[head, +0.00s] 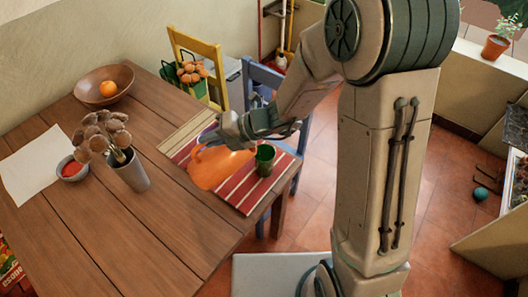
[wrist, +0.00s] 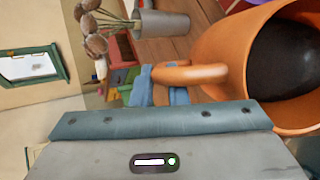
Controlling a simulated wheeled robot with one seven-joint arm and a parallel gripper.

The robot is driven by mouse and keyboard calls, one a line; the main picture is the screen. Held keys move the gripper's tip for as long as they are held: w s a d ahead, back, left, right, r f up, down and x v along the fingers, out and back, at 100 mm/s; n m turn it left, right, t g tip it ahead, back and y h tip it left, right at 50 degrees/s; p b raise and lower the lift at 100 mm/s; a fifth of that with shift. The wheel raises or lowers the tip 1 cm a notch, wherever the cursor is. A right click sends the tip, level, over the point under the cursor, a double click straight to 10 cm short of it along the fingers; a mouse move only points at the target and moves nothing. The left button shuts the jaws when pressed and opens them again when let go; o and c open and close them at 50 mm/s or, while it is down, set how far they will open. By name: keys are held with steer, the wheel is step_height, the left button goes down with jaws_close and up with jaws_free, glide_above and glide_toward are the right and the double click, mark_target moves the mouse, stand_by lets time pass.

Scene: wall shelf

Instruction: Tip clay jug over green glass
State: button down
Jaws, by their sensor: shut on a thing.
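The orange clay jug (head: 213,170) is above or on the striped mat (head: 242,199), left of the green glass (head: 265,160) in the head view. It looks tilted; its dark inside shows past the rim in the wrist view, where the jug (wrist: 228,45) fills the right side. My gripper (head: 222,137) is at the jug's top and is shut on its handle (wrist: 190,74), with the fingers (wrist: 160,90) around it. The green glass stands upright on the mat, close to the jug. I cannot tell whether the jug touches the mat or the glass.
A grey vase of dried flowers (head: 131,172), a small bowl with red contents (head: 70,170), a paper sheet (head: 35,170) and a wooden bowl with an orange (head: 120,78) occupy the table's left side. Yellow (head: 211,51) and blue (head: 262,75) chairs stand behind. The table front is clear.

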mark_target(198, 167)
steer(key=shift+w+d+r+y+b, duration=0.3)
steer(key=shift+d+r+y, duration=0.3)
steer(key=shift+r+y, duration=0.15)
stand_by(3.2)
